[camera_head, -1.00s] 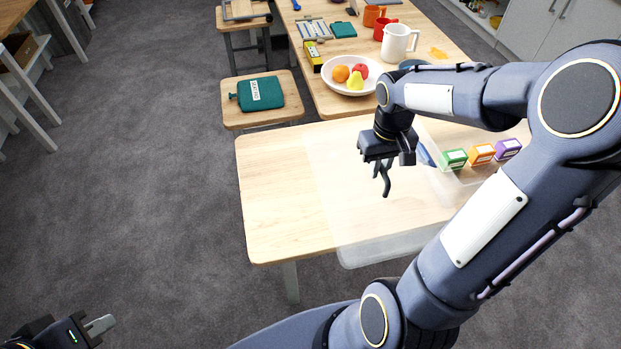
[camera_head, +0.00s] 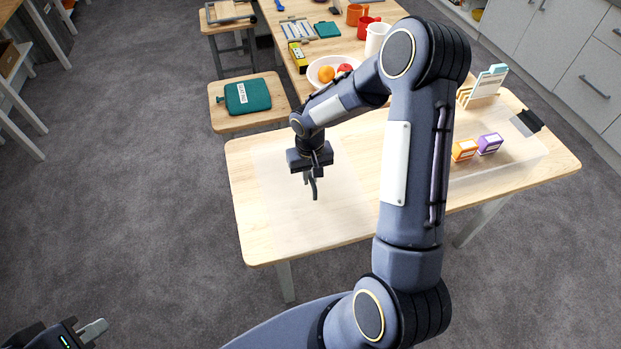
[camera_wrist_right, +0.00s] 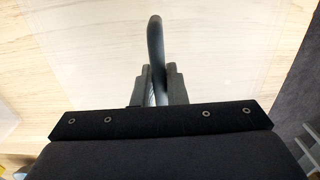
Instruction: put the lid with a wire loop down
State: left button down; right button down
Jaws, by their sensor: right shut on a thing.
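The lid (camera_head: 290,215) is a clear, frosted sheet over the left part of the wooden table. Its dark wire loop (camera_wrist_right: 155,38) rises between the fingers in the right wrist view. My right gripper (camera_head: 314,192) is shut on that loop, above the lid. The lid looks roughly level, but I cannot tell whether it touches the tabletop or hovers just over it. My left gripper (camera_head: 93,330) shows only in part at the bottom left, away from the table; its opening is unclear.
A clear container (camera_head: 525,155) with an orange box (camera_head: 465,150) and a purple box (camera_head: 490,143) stands on the table's right side, partly behind my right arm. A fruit bowl (camera_head: 318,78) is on the table behind. A stool holds a green hot-water bottle (camera_head: 247,95).

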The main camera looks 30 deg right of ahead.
notch_tip(320, 180, down, 2)
jog(key=shift+d+f, duration=0.1)
jog(key=shift+f, duration=0.15)
jog(key=c, duration=1.5)
grip_release()
jog(key=shift+o, duration=0.2)
